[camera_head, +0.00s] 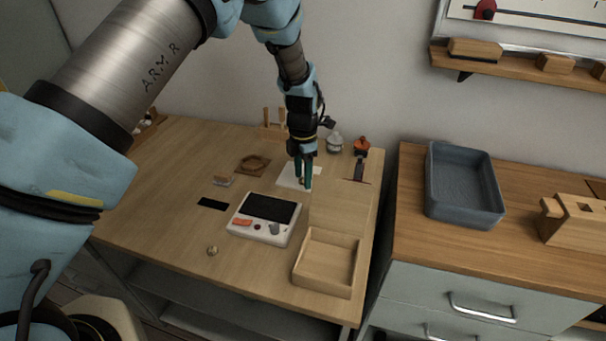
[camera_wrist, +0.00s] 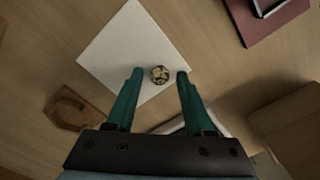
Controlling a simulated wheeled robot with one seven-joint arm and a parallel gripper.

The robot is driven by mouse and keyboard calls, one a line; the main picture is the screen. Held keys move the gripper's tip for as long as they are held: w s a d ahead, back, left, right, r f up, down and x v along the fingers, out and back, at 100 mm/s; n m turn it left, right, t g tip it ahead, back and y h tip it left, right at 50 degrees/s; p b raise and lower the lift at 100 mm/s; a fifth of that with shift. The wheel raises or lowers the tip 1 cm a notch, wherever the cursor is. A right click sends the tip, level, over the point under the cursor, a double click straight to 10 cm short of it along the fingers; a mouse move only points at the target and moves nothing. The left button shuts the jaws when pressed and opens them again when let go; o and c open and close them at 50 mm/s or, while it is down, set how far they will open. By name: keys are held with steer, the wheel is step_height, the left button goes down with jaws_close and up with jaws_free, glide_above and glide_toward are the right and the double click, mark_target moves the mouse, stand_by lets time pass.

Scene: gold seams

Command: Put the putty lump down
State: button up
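A small round lump (camera_wrist: 160,74), speckled dark and gold, shows between my fingertips in the wrist view; I take it for the putty lump. It lies over the edge part of a white sheet (camera_wrist: 125,45), seemingly resting on it. My gripper (camera_wrist: 159,75) has its two green fingers spread, with a gap on each side of the lump. In the head view my gripper (camera_head: 304,183) points down low over the white sheet (camera_head: 288,178), and its fingers mostly hide the lump.
A white device with a dark panel (camera_head: 268,208) and an open wooden box (camera_head: 326,281) stand nearer the front. Another small round piece (camera_head: 212,250) lies at the front left. A brown mat (camera_head: 253,165) is left of the sheet. A jar (camera_head: 334,143) stands behind.

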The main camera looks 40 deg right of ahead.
step_height(320, 180, up, 12)
steer(key=b, duration=0.4)
steer(key=shift+r, duration=0.2)
steer(key=w+a+r+m, duration=0.25)
steer(key=w+a, duration=0.35)
steer(key=a, duration=0.6)
steer(key=w+a+r+m, duration=0.1)
steer(key=w+a+m, duration=0.35)
steer(key=a, duration=0.65)
steer(key=s+a+m, duration=0.2)
steer(key=a+m, duration=0.1)
steer(key=a, duration=0.5)
steer(key=s+a+m+t, duration=0.1)
steer(key=s+a+m, duration=0.1)
steer(key=a, duration=0.7)
steer(key=s+a+m, duration=0.2)
steer(key=a+m, duration=0.2)
steer(key=a, duration=0.5)
steer(key=shift+s+r+m+t, duration=0.2)
steer(key=shift+s+m+t, duration=0.1)
steer(key=shift+m, duration=0.1)
